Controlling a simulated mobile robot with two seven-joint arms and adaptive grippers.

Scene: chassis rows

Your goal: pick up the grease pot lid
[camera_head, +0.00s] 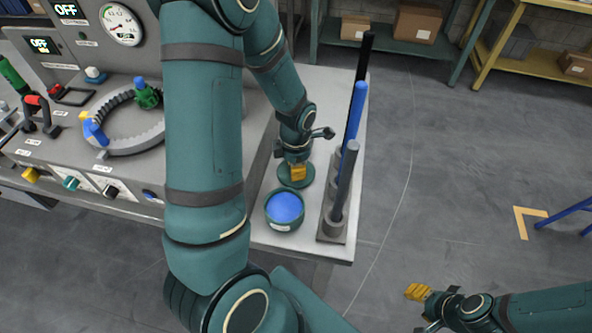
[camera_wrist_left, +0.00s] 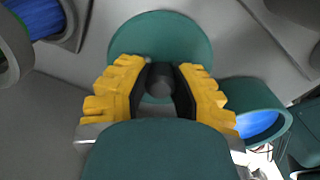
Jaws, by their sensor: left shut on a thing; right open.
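The grease pot lid (camera_head: 284,174) is a round, dark teal disc beside the pot on the grey worktop. In the left wrist view the lid (camera_wrist_left: 160,35) shows flat behind the fingers, with its dark knob between them. My left gripper (camera_head: 298,172) points down and is shut on the lid's knob. Its yellow fingers (camera_wrist_left: 160,88) stand on both sides of the knob. I cannot tell whether the lid touches the worktop. The open grease pot (camera_head: 269,212), teal with blue grease inside, stands just in front of the lid. My right gripper (camera_head: 419,309) is open and empty over the floor.
A grey rack (camera_head: 332,236) with black, blue and grey upright rods stands close to the right of the lid. A control panel with a gauge (camera_head: 121,25) and a toothed ring (camera_head: 135,142) lies left. The worktop edge is just right of the rack.

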